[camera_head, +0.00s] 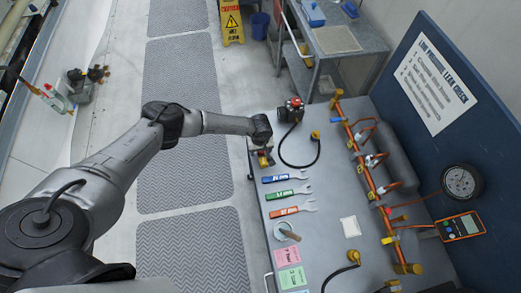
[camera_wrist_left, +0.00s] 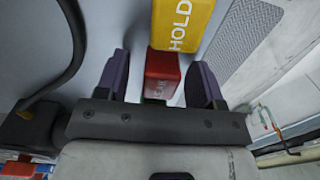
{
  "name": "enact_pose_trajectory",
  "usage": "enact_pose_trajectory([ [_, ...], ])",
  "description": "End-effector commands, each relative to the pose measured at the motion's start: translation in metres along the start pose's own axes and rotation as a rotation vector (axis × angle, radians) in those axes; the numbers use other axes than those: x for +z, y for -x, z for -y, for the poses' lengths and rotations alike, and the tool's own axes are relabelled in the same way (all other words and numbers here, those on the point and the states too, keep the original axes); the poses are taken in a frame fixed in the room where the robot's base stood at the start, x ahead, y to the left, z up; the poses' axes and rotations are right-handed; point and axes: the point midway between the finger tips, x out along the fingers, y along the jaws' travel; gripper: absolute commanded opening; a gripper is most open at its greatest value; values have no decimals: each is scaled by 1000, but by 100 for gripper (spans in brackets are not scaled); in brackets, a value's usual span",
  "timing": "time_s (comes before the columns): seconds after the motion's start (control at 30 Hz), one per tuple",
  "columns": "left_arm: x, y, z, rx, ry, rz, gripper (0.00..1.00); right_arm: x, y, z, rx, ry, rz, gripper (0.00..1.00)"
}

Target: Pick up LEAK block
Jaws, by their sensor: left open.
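A red block (camera_wrist_left: 162,66) with faint lettering, hard to read, stands between the two fingers of my open left gripper (camera_wrist_left: 160,60) in the left wrist view. The fingers are on either side of it, with a gap visible at least on the right. A yellow block (camera_wrist_left: 182,22) marked HOLD is right beyond the red one. A bit of green shows at the near edge of the red block, mostly hidden by the gripper. In the head view my left gripper (camera_head: 262,150) is over the bench's left edge, and the blocks are largely hidden under it. My right gripper is not shown.
The grey bench (camera_head: 325,190) holds a black hose (camera_head: 301,165), a valve with a red knob (camera_head: 291,109), and blue, green and orange wrenches (camera_head: 288,193). A pipe manifold (camera_head: 362,165) runs along the right.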

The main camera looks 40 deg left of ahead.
Motion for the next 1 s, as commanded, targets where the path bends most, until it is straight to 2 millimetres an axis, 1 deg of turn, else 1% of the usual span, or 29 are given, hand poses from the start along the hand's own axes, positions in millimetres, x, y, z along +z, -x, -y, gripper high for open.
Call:
enact_pose_trajectory([
  [0.03, 0, 0, 0, 0, 0, 0, 61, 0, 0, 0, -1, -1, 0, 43],
  [0.07, 0, 0, 0, 0, 0, 0, 58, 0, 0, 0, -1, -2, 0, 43],
  [0.57, 0, 0, 0, 0, 0, 0, 10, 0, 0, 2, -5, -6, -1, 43],
  [0.6, 0, 0, 0, 0, 0, 0, 8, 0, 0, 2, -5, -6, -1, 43],
  [0.83, 0, 1, 0, 0, 0, 0, 8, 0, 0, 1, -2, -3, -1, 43],
  [1.0, -1, 10, 0, 2, -1, 0, 8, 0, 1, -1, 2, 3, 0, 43],
])
